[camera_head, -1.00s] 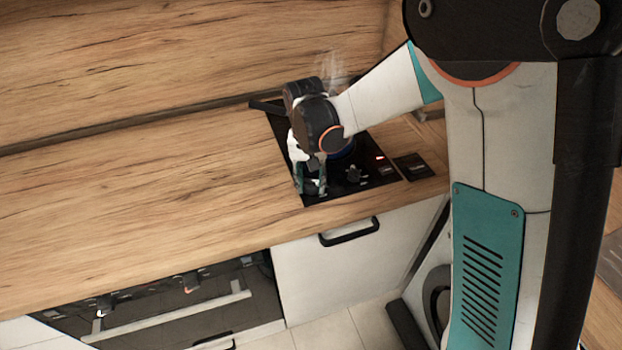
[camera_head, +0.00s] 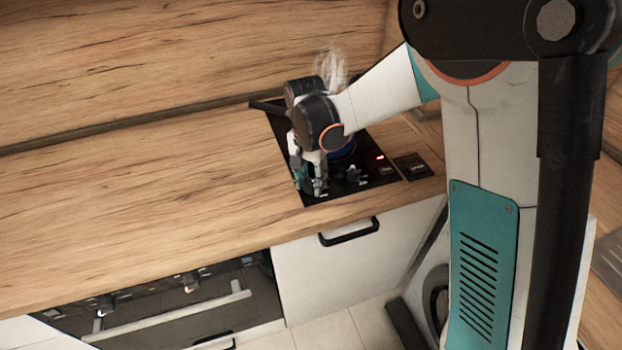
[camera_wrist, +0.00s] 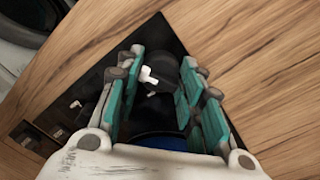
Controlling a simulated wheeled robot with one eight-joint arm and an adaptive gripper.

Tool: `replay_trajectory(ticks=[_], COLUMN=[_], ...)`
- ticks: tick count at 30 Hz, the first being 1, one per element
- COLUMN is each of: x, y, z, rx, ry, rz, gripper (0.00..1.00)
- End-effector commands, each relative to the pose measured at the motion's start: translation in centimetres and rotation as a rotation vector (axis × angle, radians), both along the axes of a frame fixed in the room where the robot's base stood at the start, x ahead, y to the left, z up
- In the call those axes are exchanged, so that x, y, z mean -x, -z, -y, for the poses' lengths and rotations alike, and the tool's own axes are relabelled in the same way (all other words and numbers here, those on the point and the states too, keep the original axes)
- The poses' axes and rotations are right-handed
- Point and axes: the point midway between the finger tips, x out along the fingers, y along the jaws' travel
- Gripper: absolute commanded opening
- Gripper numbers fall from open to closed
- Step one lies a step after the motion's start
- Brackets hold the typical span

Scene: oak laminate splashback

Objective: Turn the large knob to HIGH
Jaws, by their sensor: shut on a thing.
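A black knob (camera_wrist: 165,72) with a white pointer mark sits between my fingers in the wrist view, on the dark hob panel. My gripper (camera_wrist: 162,62) is shut on it, with teal finger pads on both sides. In the head view my gripper (camera_head: 311,188) reaches down to the front left corner of the hob (camera_head: 338,188), and its fingers mostly hide the held knob. A second knob (camera_head: 353,175) stands to its right, clear of my fingers. No HIGH lettering is legible.
A blue pot (camera_head: 344,151) stands on the hob behind my gripper, partly hidden, with steam rising above it. A red light (camera_head: 380,157) glows on the hob's right side. The wooden worktop (camera_head: 150,190) is clear to the left.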

Motion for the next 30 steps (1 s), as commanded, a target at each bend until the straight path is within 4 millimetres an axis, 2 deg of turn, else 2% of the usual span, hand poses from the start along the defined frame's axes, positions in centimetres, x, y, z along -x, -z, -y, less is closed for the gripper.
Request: replay_trajectory(ticks=[8,9,11,23,26,30], x=[0.0,0.0,0.0,0.0,0.0,-0.1], y=[0.0,0.0,0.0,-0.4,-1.4,-4.0], z=[0.0,0.0,0.0,0.0,-0.1,-0.2], rx=[-0.001,-0.001,0.000,0.000,0.000,0.000], ry=[0.001,0.001,0.001,0.000,0.000,0.000], rz=[0.001,0.001,0.000,0.000,0.000,0.000], gripper=[0.11,0.44,0.55,0.55,0.55,0.55])
